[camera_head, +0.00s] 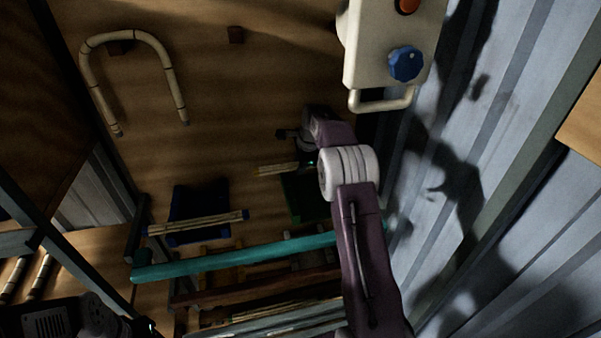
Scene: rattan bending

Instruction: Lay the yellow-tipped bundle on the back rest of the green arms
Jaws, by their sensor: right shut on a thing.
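My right gripper (299,157) is shut on a thin tan rattan bundle (276,169). The bundle's left end sticks out of the jaws; its right part is hidden behind my wrist. The dark green arms (298,192) lie just below the bundle in the picture, partly covered by my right arm. Whether the bundle touches them I cannot tell. My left gripper (150,327) is only partly in view at the bottom left, dark, and its jaws cannot be made out.
Dark blue arms (186,203) stand to the left with a blue-tipped bundle (195,223) across them. A bent rattan hoop (131,37) is at the upper left. A cream machine with a blue knob (405,64) stands at the upper right.

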